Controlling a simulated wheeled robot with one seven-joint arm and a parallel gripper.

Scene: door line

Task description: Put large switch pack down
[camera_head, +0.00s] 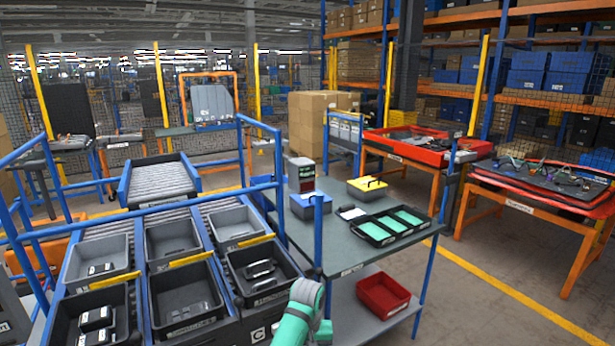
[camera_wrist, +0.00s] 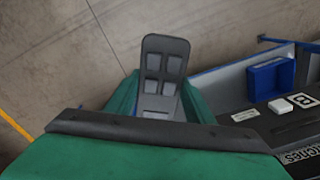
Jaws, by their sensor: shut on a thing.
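The large switch pack (camera_wrist: 165,62) shows in the wrist view as a dark grey, upright panel with several pale rectangular keys. My gripper (camera_wrist: 160,100) has its green fingers on both sides of the pack and is shut on it. The pack's lower end is hidden by the gripper's body. Bare floor shows behind it in the wrist view. In the head view only part of my teal arm (camera_head: 300,315) shows at the bottom; the gripper and the pack are out of that picture.
Black bins (camera_head: 184,297) and grey bins (camera_head: 172,237) stand in rows on rollers at left. The grey table (camera_head: 345,258) holds a black tray with green pads (camera_head: 392,224). A red bin (camera_head: 383,294) sits on its lower shelf. A blue bin (camera_wrist: 271,79) shows at right.

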